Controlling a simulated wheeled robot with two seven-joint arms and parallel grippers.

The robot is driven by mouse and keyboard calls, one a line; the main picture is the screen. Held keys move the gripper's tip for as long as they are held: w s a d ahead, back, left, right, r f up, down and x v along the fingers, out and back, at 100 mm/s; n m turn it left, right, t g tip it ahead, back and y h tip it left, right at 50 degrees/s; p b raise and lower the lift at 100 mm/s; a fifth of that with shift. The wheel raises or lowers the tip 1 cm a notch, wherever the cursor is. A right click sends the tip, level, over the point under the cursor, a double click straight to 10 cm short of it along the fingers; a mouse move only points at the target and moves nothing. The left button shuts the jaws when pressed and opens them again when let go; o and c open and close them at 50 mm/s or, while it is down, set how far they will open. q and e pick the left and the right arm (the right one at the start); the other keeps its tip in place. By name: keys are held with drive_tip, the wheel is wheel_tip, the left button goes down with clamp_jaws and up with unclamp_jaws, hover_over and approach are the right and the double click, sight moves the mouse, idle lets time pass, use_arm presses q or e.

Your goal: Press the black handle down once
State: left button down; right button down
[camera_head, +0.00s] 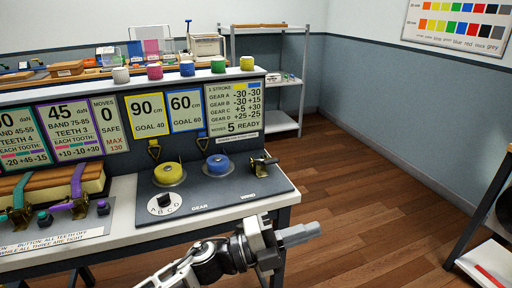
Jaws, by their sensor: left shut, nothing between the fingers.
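A small black handle (264,161) sits on a brass-coloured ratchet near the right end of the dark panel (225,192), above the word WIND. Its exact tilt is too small to tell. My left gripper (308,231) is shut and empty. It shows in front of the panel and to the right of the table's front corner, lower in the picture than the handle and apart from it. Its fingers point to the right. My right gripper is not in view.
A yellow spool (168,173), a blue spool (218,164) and a white gear dial (165,204) are on the panel. The sign board (190,112) stands behind them. Teal and purple straps (77,182) lie at left. Open wooden floor (370,190) is at right.

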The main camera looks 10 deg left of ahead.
use_arm(q)
drive_tip(key=s+a+f+n+t+y, duration=0.1)
drive_tip(key=s+a+f+n+y, duration=0.6)
drive_tip(key=f+n, duration=0.3)
drive_tip(key=s+a+f+n+t+y, duration=0.1)
drive_tip(key=s+a+f+n+y, duration=0.7)
drive_tip(key=n, duration=0.9)
wheel_tip(320, 180, down, 2)
drive_tip(key=shift+s+f+n+t+y, duration=0.3)
drive_tip(key=shift+s+t+y, duration=0.1)
drive_tip(key=shift+s, duration=0.1)
